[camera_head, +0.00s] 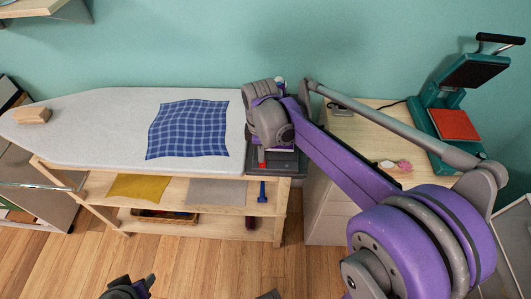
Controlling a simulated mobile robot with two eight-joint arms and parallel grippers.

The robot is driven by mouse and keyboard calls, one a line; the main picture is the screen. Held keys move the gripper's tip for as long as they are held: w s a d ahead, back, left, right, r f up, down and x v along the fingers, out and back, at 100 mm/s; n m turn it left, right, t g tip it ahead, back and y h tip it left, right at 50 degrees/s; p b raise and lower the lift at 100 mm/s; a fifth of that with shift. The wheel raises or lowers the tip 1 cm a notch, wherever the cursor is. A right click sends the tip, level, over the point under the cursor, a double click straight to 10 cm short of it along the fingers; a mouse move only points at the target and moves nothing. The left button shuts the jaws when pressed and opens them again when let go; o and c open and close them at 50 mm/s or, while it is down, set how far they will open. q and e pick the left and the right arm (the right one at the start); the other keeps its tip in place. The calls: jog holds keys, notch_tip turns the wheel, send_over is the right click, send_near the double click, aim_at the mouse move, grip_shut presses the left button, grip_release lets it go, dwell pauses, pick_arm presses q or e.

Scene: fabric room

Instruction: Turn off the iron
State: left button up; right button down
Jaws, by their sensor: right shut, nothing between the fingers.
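My right arm reaches in from the right, and its gripper (263,157) points down at the right end of the ironing board (70,125). The gripper is shut and holds nothing. A dark grey rest (288,163) lies just below it, beside the board. The iron cannot be clearly made out; my wrist hides most of this spot. A small red part shows by the fingertips, and I cannot tell whether they touch it. Part of my left gripper (128,289) shows at the bottom edge, apart from the board; its finger state is unclear.
A blue checked cloth (188,129) and a wooden block (32,116) lie on the board. Shelves below hold a yellow cloth (139,187) and a grey cloth (217,192). A teal heat press (462,115) stands on the right cabinet. Wooden floor in front is mostly clear.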

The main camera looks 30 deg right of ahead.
jog(key=r, duration=0.2)
jog(key=d+r, duration=0.1)
jog(key=r, duration=0.1)
jog(key=shift+w+r, duration=0.1)
jog(key=shift+r, duration=0.3)
notch_tip(320, 180, up, 6)
send_over(262, 167)
jog(key=w, duration=0.1)
pick_arm(q)
jog(key=shift+w+d+r+p, duration=0.1)
jog(key=shift+d+r+p, duration=0.1)
jog(key=shift+r, duration=0.35)
jog(key=shift+w+d+r+p, duration=0.1)
jog(key=shift+d+r+p, duration=0.1)
jog(key=shift+r, duration=0.35)
pick_arm(e)
jog(key=shift+w+d+r, duration=0.15)
jog(key=shift+d+r, duration=0.35)
